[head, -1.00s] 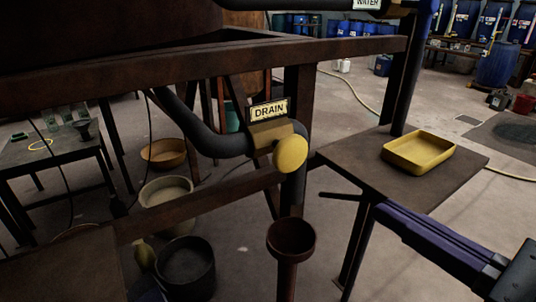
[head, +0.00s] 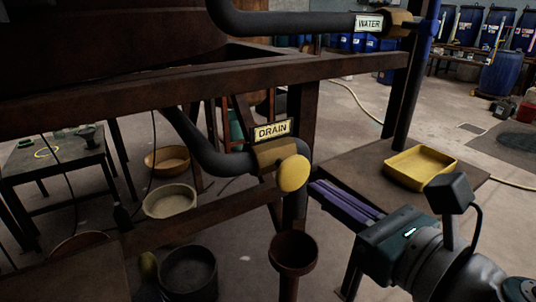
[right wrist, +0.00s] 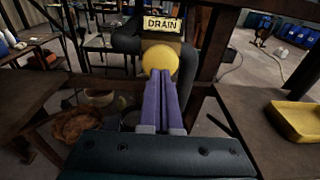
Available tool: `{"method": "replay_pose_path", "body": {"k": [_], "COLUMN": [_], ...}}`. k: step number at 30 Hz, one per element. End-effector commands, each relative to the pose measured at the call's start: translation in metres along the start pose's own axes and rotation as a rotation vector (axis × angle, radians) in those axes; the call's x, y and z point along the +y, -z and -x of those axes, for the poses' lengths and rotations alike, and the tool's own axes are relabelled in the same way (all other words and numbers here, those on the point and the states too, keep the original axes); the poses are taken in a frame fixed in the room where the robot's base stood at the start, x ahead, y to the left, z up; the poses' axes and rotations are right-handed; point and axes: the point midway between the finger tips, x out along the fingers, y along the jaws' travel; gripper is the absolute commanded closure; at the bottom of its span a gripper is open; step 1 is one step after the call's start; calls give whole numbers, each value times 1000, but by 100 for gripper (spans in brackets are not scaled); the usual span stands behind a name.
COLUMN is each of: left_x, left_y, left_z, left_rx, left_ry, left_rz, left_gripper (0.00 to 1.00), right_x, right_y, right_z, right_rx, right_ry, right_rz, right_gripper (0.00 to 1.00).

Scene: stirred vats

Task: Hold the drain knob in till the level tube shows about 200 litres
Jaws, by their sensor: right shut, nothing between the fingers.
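The yellow round drain knob (head: 293,173) sits on the brass valve body of a dark pipe, under the DRAIN sign (head: 272,131). My right gripper (head: 314,187) has its purple fingers shut together and empty, with the tips close to the right of the knob in the head view. In the right wrist view the fingertips (right wrist: 161,74) point at the knob (right wrist: 160,58) and overlap its lower part. I cannot tell whether they touch it. My left gripper is not in view. I see no level tube in these views.
A dark red funnel (head: 293,252) stands below the drain pipe. A yellow tray (head: 420,167) lies on the dark table at right. A rusty frame beam (head: 200,97) crosses above the valve, and the WATER pipe (head: 290,23) runs above that.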

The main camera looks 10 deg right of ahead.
Motion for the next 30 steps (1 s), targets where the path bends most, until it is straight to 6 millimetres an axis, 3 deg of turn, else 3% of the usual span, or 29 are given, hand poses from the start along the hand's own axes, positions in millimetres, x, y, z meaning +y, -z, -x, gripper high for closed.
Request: {"method": "replay_pose_path", "body": {"k": [7,20,30], "left_x": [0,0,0], "left_y": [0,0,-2], "left_z": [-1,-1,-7], "left_rx": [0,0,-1], "left_ry": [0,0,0], "left_rz": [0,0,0], "left_gripper": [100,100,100], "right_x": [0,0,0], "right_y": [0,1,-1], "right_z": [-29,-34,-54], "right_rx": [-1,0,1], "right_ry": [0,0,1], "right_rz": [-2,-1,0], "right_gripper": [100,100,100]}}
